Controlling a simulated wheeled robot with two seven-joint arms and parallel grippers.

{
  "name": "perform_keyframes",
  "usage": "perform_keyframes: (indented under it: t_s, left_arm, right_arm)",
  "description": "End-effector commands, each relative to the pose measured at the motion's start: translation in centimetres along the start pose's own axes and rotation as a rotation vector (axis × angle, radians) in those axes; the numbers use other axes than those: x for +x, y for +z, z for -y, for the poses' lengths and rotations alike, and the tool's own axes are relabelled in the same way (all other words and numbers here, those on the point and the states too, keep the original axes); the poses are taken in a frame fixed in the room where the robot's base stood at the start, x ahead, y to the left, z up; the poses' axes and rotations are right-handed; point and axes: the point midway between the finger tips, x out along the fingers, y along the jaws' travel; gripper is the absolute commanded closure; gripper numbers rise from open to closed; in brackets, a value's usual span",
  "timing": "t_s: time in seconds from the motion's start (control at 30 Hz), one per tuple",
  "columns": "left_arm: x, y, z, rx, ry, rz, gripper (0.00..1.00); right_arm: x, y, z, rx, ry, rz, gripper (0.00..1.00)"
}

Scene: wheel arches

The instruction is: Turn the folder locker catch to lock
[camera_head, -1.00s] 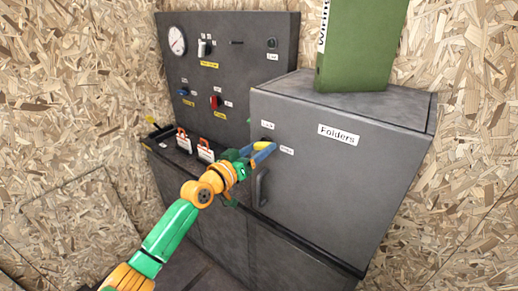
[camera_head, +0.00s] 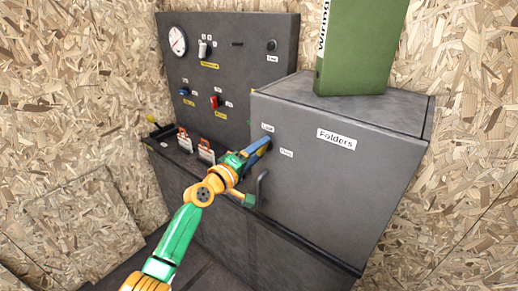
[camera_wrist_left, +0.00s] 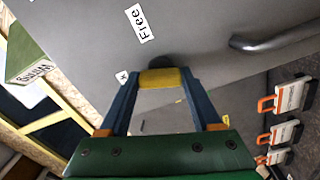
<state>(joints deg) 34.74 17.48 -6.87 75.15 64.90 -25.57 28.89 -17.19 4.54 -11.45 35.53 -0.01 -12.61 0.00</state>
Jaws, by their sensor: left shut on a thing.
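The folder locker (camera_head: 340,190) is a dark grey box with a "Folders" label (camera_head: 336,139) on its front. A "Lock" label (camera_head: 267,127) sits above a "Free" label (camera_head: 286,153) beside the catch. My left gripper (camera_head: 262,146) is at the locker front, with its fingers slanting up toward "Lock". In the left wrist view, its blue fingers are shut on the yellow catch (camera_wrist_left: 160,78), which stands before a dark round base on the door. In the head view the gripper hides the catch. The right gripper is not in view.
A door handle (camera_head: 262,187) stands out just below my gripper. A green binder (camera_head: 360,50) stands on the locker. A control panel (camera_head: 245,75) with a gauge and switches rises behind. Padlock-like tags (camera_head: 206,150) are to the left of the gripper.

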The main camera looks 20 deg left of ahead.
Motion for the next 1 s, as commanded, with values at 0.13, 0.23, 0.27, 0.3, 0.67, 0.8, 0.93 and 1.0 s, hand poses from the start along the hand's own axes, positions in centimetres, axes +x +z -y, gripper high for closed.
perform_keyframes:
  t_s: [0.13, 0.23, 0.27, 0.3, 0.67, 0.8, 0.93, 1.0]
  left_arm:
    - [0.00, -0.08, -0.10, -0.113, 0.000, -0.001, 0.91]
    - [0.01, -0.04, -0.07, -0.176, -0.001, 0.000, 0.91]
    - [0.00, -0.05, -0.06, -0.194, -0.001, 0.000, 0.91]
    - [0.00, -0.06, -0.05, -0.215, -0.001, 0.000, 0.91]
    - [0.00, -0.06, 0.04, -0.326, -0.001, 0.000, 0.91]
    - [0.00, -0.06, 0.06, -0.337, -0.001, 0.000, 0.91]
    - [0.00, -0.05, 0.07, -0.340, -0.001, 0.000, 0.91]
    - [0.00, -0.05, 0.07, -0.340, -0.001, 0.000, 0.91]
  right_arm:
    - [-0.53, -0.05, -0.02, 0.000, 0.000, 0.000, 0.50]
    - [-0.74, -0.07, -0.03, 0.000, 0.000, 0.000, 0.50]
    - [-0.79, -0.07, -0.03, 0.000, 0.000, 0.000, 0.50]
    - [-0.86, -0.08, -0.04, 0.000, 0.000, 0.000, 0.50]
    - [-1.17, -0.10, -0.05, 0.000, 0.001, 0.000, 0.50]
    - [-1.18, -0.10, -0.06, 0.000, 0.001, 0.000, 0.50]
    - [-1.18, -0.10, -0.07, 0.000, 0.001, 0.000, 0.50]
    - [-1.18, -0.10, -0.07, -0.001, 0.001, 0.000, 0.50]
